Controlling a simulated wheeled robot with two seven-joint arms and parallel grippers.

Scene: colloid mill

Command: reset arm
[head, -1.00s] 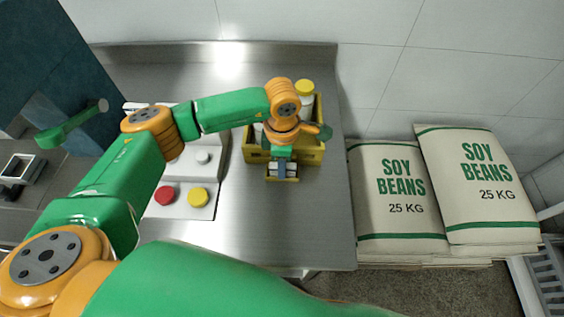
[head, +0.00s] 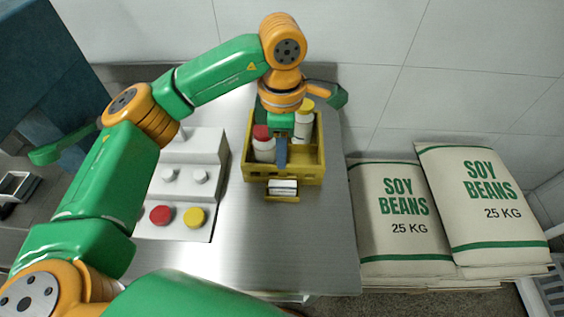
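My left arm comes in from the left and reaches over the counter. Its gripper (head: 281,150) points down over the yellow crate (head: 297,176), in front of the bottles; one bluish finger shows and I cannot see the gap between the fingers. A white bottle with a red cap (head: 263,148) stands in the crate at left. A white bottle with a yellow cap (head: 304,124) stands at the back right. Part of the crate's inside is hidden by the wrist. My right gripper is not in view.
A white stepped panel with a red button (head: 160,215) and a yellow button (head: 194,217) stands left of the crate on the steel counter (head: 310,235). Soy bean sacks (head: 405,218) are stacked to the right. The counter in front of the crate is clear.

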